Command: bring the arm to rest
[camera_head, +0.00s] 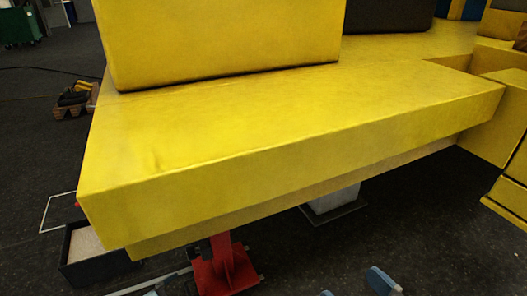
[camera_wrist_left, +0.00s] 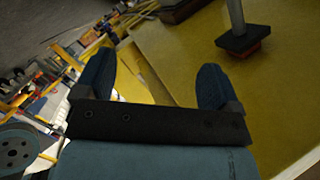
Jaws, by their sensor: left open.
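Two blue fingertips, apart from each other, show at the bottom right of the head view; they look like my right gripper (camera_head: 354,287), open with nothing between them. It is low, in front of the big yellow boom part (camera_head: 290,130). In the left wrist view my left gripper (camera_wrist_left: 155,80) has its two blue fingers spread wide, with nothing held. Beyond the fingers is a yellow surface (camera_wrist_left: 175,45). Grey-blue bits at the bottom left of the head view may be part of my left gripper, but are mostly cut off.
A red stand (camera_head: 225,268) and a grey foot (camera_head: 333,203) are under the boom part. A dark open box (camera_head: 95,255) is on the floor at left. A post with a black and red foot (camera_wrist_left: 242,43) is on the yellow surface. Dark floor (camera_head: 420,235) is open at lower right.

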